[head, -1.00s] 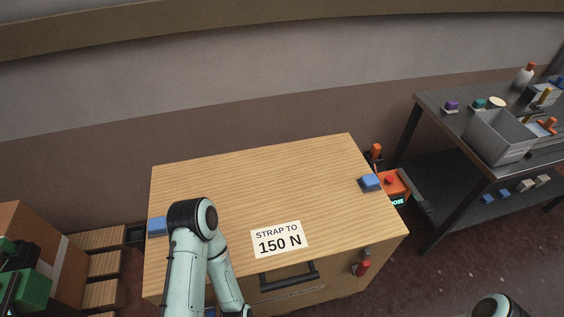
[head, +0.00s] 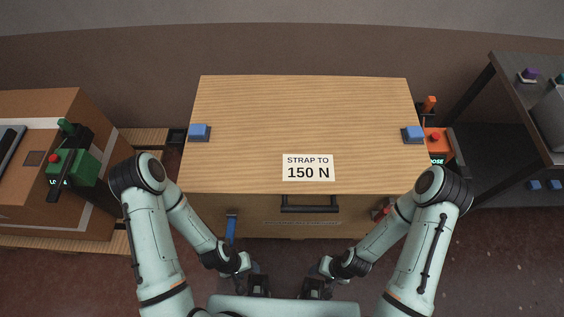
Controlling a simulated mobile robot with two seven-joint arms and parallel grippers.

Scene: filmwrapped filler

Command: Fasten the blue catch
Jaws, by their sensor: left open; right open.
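The blue catch (head: 231,229) is a narrow blue strip on the left part of the wooden crate's front face, hanging below a small dark fitting. Its lower end is close to my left forearm, and I cannot tell whether it is latched. The wooden crate (head: 300,120) has a white "STRAP TO 150 N" label on top. My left gripper (head: 258,286) is open, low in front of the crate, below and right of the catch and apart from it. My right gripper (head: 314,288) is open beside it to the right. Both appear empty, though their fingertips are small and dark.
A dark handle (head: 309,207) sits mid-front of the crate. A red catch (head: 380,212) is partly hidden by my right arm. Blue blocks (head: 199,131) sit at the top's side edges. A cardboard box (head: 60,110) with a green tool (head: 72,165) stands left; a dark shelf (head: 510,130) right.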

